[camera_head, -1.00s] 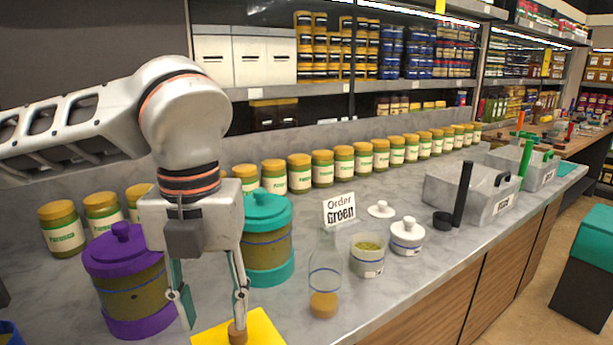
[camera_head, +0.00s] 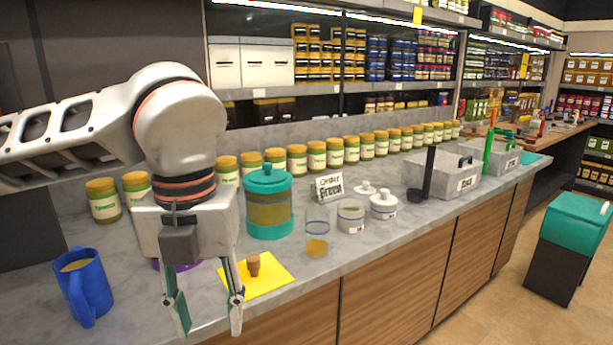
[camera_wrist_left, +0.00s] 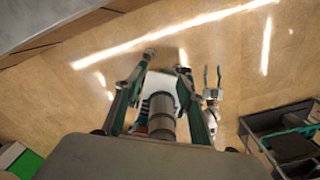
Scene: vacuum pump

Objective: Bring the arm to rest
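My left gripper (camera_head: 207,318) is open and empty, fingers pointing down near the counter's front edge. Its spread fingertips also show in the left wrist view (camera_wrist_left: 167,60), with floor beyond them. My left arm reaches in from the left in the head view. A brown stopper (camera_head: 253,265) stands on a yellow mat (camera_head: 270,279), apart from the fingers. In the left wrist view, a small two-fingered gripper, seemingly my right one (camera_wrist_left: 212,78), shows with its fingers apart. My right arm is not in the head view.
The grey counter (camera_head: 130,275) holds a blue mug (camera_head: 84,287), a teal-lidded jar (camera_head: 268,208), a glass bottle (camera_head: 317,240) and a ladle (camera_head: 423,175). A purple jar is mostly hidden behind my gripper. Jars line the back. Floor lies in front of the counter.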

